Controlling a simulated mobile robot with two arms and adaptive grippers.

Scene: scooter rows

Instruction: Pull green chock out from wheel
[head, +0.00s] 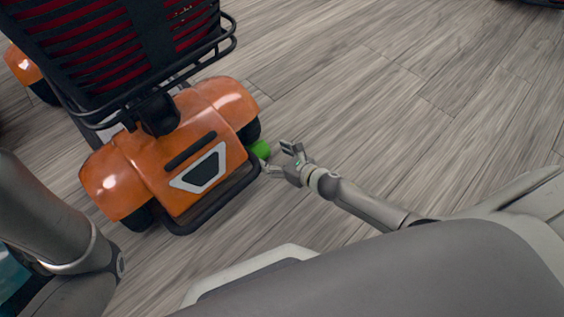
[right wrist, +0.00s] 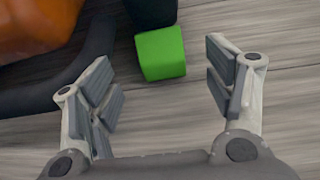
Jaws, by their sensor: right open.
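The green chock (head: 260,149) lies on the floor against the dark rear wheel (head: 250,131) of the orange scooter (head: 205,165) in the head view. In the right wrist view the chock (right wrist: 161,53) is a bright green block beside the black wheel (right wrist: 150,12). My right gripper (head: 279,158) is open and empty, with its fingers toward the chock. In the right wrist view the right gripper (right wrist: 166,92) has its two fingers spread, and the chock lies just ahead of the gap between them. My left gripper is not in view.
The scooter's dark lower bumper bar (right wrist: 65,92) runs close to the left finger. A black basket (head: 130,45) sits above the scooter body. Grey plank floor (head: 400,110) is clear to the right. Another orange scooter part (head: 22,65) shows at far left.

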